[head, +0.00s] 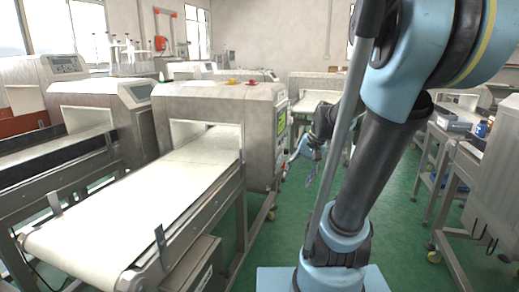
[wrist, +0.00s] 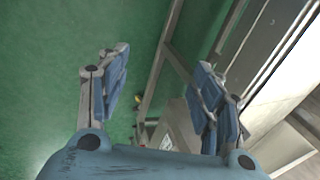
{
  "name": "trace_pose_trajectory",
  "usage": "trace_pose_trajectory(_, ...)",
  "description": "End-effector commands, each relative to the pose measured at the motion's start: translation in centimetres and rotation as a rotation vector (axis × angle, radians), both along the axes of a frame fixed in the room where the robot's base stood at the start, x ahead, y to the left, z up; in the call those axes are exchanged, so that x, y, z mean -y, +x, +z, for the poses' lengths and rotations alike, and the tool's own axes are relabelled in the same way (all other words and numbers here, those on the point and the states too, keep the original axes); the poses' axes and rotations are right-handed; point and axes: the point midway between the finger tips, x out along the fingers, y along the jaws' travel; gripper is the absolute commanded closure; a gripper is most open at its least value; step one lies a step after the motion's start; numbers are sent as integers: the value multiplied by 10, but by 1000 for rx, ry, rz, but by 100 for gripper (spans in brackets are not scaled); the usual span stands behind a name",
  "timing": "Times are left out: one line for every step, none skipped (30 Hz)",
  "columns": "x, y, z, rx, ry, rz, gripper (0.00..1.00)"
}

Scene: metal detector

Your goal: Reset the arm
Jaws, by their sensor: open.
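My gripper (wrist: 160,95) is open in the wrist view, with its two blue-padded fingers wide apart and nothing between them. Below it lie the green floor and a metal frame. In the head view my gripper (head: 312,172) is small and partly hidden behind my arm, beside the right side of the metal detector (head: 225,105). The arm is bent, with its blue and black links filling the right half of that view.
The detector's white conveyor belt (head: 130,205) runs to the front left. More detector machines (head: 100,95) stand at the left. A cart with shelves (head: 440,150) and a grey machine (head: 490,190) stand at the right. Green floor (head: 395,225) shows between them.

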Motion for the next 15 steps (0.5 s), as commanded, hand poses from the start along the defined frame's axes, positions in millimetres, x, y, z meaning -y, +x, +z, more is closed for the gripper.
trace_pose_trajectory(1,-13,-4,6,-24,18,40)
trace_pose_trajectory(2,-20,-5,9,-37,27,40)
trace_pose_trajectory(4,-28,-8,14,-57,41,40)
trace_pose_trajectory(5,-34,-11,17,-71,50,40)
trace_pose_trajectory(7,-40,-13,21,-86,60,40)
trace_pose_trajectory(9,-49,-16,26,-104,74,40)
trace_pose_trajectory(11,-54,-18,30,-120,83,40)
trace_pose_trajectory(12,-60,-21,33,-134,93,40)
trace_pose_trajectory(15,-68,-24,38,-153,108,40)
trace_pose_trajectory(16,-74,-27,42,-168,118,40)
trace_pose_trajectory(18,-79,-30,45,-182,128,40)
trace_pose_trajectory(21,-86,-34,49,-201,141,40)
trace_pose_trajectory(23,-92,-37,53,-215,152,40)
trace_pose_trajectory(25,-97,-40,56,-231,163,40)
trace_pose_trajectory(27,-104,-44,61,-248,177,40)
